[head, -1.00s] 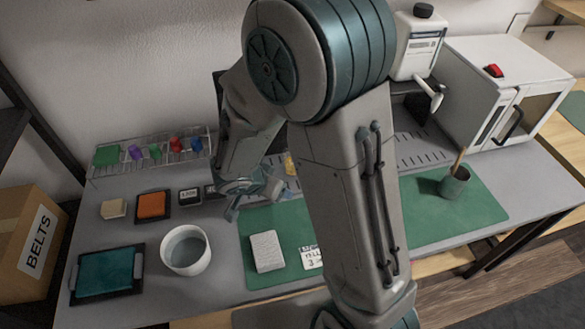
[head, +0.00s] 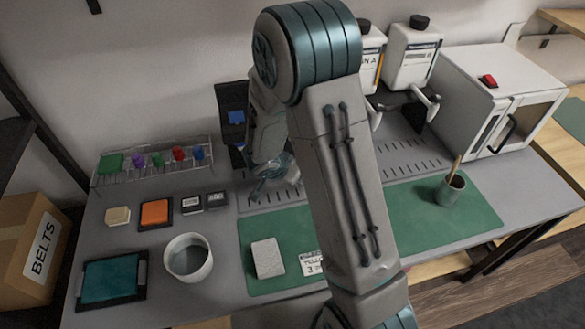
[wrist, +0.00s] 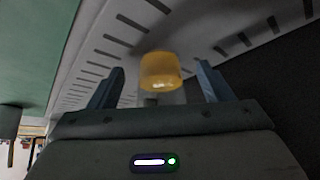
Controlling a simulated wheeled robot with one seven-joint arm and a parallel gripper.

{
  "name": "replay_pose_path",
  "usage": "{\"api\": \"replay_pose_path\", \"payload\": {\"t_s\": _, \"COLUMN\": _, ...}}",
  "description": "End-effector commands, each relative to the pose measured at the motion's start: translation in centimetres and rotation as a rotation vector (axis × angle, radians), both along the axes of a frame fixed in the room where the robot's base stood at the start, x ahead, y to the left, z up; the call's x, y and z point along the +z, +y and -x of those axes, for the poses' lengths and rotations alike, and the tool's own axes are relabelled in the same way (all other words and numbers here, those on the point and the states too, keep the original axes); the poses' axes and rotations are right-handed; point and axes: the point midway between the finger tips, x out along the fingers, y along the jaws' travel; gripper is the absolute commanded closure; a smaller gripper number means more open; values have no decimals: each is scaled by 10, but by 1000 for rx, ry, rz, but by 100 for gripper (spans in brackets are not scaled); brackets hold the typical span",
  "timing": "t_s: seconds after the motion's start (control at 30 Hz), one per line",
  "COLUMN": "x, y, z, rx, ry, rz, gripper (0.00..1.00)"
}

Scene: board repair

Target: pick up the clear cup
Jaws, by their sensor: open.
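In the wrist view, a small rounded cup-like thing with amber-yellow contents (wrist: 161,71) shows between the two fingers of my gripper (wrist: 158,67). It looks like the clear cup, but its walls are blurred and hard to make out. There is a gap between it and each finger. My gripper is open, with nothing held. In the head view my gripper (head: 272,183) is over the slotted grey surface behind the green mat, and my arm hides much of that area; I cannot make out the cup clearly there.
Two dispenser bottles (head: 411,52) stand behind my arm, beside a white box oven (head: 492,90). A green mat (head: 420,222) carries a dark green pot (head: 449,190). A white bowl (head: 188,258), an orange pad (head: 155,213) and a wire rack (head: 155,158) are at left.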

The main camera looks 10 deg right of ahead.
Motion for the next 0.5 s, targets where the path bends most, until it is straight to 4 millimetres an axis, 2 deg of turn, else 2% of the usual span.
{"api": "replay_pose_path", "payload": {"t_s": 0.07, "x": 3, "y": -12, "z": -10, "rx": -3, "ry": 2, "rz": 0, "gripper": 27}}
{"api": "replay_pose_path", "payload": {"t_s": 0.2, "x": -7, "y": -14, "z": -13, "rx": 1, "ry": 1, "rz": 1, "gripper": 27}}
{"api": "replay_pose_path", "payload": {"t_s": 0.5, "x": -10, "y": -15, "z": -14, "rx": 1, "ry": 0, "rz": 1, "gripper": 27}}
